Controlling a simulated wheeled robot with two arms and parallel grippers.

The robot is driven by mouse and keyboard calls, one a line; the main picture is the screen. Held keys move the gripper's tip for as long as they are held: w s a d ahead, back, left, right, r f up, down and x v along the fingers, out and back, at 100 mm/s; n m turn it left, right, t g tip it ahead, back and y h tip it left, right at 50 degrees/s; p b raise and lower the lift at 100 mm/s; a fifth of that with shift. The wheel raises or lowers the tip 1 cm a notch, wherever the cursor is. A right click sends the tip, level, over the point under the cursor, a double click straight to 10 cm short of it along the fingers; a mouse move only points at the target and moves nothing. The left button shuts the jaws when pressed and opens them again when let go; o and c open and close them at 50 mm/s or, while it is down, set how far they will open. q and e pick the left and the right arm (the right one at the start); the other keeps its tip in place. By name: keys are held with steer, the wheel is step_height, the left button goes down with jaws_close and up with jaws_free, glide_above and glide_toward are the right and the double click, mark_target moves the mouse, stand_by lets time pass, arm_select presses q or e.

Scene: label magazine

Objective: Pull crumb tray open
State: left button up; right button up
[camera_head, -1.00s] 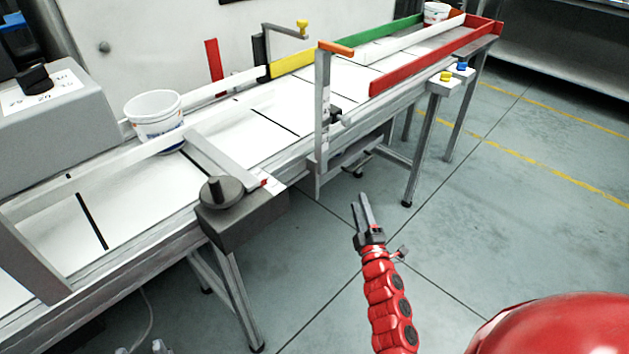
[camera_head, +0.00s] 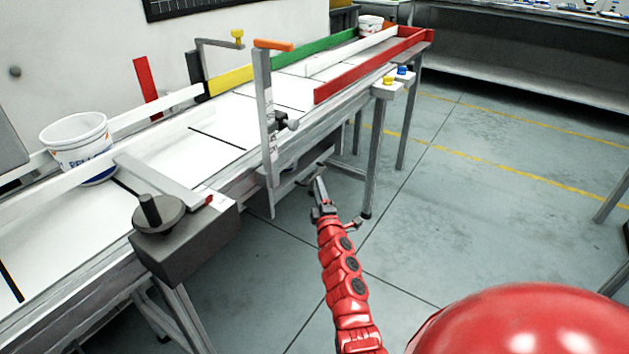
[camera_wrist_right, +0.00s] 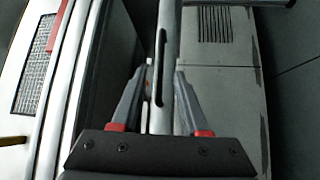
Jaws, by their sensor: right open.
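No part is plainly readable as the crumb tray. A low grey piece (camera_head: 312,172) under the conveyor, behind the upright post, may be it; my right gripper partly hides it. My right gripper (camera_head: 320,182) is beside the conveyor's near side, just right of the post's foot. In the right wrist view my right gripper (camera_wrist_right: 162,82) is open, its fingers on either side of a pale slotted bar (camera_wrist_right: 165,50). I cannot tell whether they touch it. My left gripper is not in view.
The post with an orange top (camera_head: 265,110) rises close to my right gripper. A dark box with a knob (camera_head: 185,235) juts from the conveyor (camera_head: 220,130). A white bucket (camera_head: 77,135) stands on the belt. The floor to the right is clear.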

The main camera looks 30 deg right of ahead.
mark_target(315, 175)
steer(key=shift+b+x, duration=1.55)
steer(key=shift+x, duration=1.45)
jaws_close()
